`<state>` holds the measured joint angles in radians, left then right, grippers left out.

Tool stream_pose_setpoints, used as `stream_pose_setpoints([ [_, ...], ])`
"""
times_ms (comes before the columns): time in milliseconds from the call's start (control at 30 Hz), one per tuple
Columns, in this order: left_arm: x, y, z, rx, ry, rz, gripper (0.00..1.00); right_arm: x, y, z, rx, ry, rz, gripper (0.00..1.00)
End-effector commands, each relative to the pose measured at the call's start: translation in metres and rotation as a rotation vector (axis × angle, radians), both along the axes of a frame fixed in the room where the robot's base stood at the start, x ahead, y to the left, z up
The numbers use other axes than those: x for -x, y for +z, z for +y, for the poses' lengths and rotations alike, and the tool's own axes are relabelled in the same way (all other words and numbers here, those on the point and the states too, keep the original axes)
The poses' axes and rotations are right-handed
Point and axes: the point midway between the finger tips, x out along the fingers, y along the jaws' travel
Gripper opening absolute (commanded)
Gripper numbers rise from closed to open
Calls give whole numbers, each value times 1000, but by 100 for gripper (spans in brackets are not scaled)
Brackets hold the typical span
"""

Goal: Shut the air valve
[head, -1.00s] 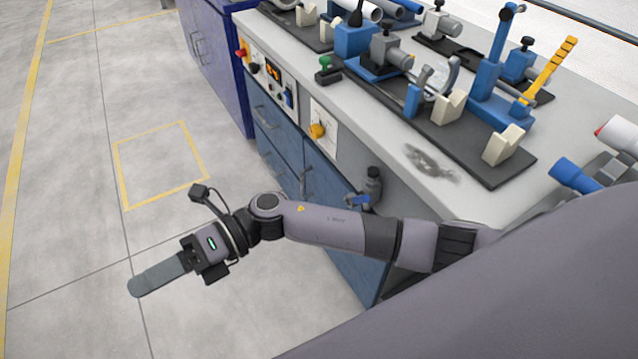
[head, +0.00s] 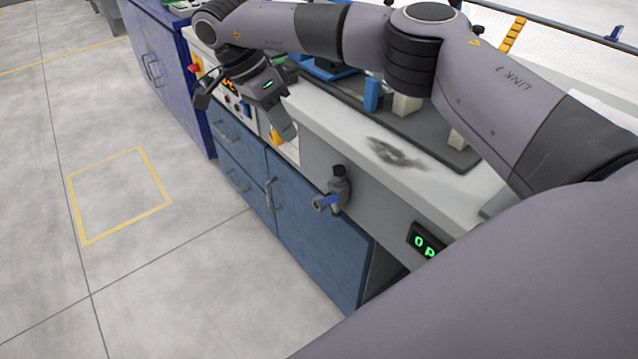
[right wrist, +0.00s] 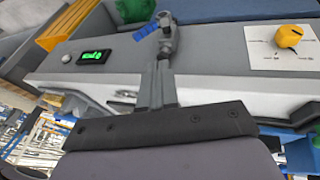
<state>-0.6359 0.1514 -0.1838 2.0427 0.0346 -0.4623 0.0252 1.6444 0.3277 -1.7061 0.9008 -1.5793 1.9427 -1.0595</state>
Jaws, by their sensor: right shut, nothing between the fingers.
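The air valve (head: 341,188) is a grey fitting with a blue lever handle (head: 329,202), mounted on the front side of the workbench. The valve also shows in the right wrist view (right wrist: 170,40), with its blue handle (right wrist: 146,31) pointing to the left. My right gripper (head: 291,133) is shut and empty, above and to the left of the valve in the head view. In the right wrist view its closed fingertips (right wrist: 165,66) point towards the valve; I cannot tell the exact gap. My left gripper is not in view.
A small display (head: 425,241) with green characters sits on the bench front right of the valve. A yellow knob on a white plate (right wrist: 290,38) is beside it. Blue drawers (head: 310,225) lie below. The floor at left is clear.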

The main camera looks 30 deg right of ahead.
Motion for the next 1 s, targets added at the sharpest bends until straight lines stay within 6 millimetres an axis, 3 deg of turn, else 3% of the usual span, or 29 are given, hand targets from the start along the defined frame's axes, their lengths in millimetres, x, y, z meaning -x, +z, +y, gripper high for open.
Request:
stream_pose_setpoints([
  [167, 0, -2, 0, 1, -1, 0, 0, 3, -7, -10, 20, -3, 2, 0],
  [600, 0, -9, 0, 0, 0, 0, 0, 28, -89, -39, 15, -3, 3, 0],
  [1000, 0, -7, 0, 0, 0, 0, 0, 56, -110, -40, 15, -3, 0, 0],
])
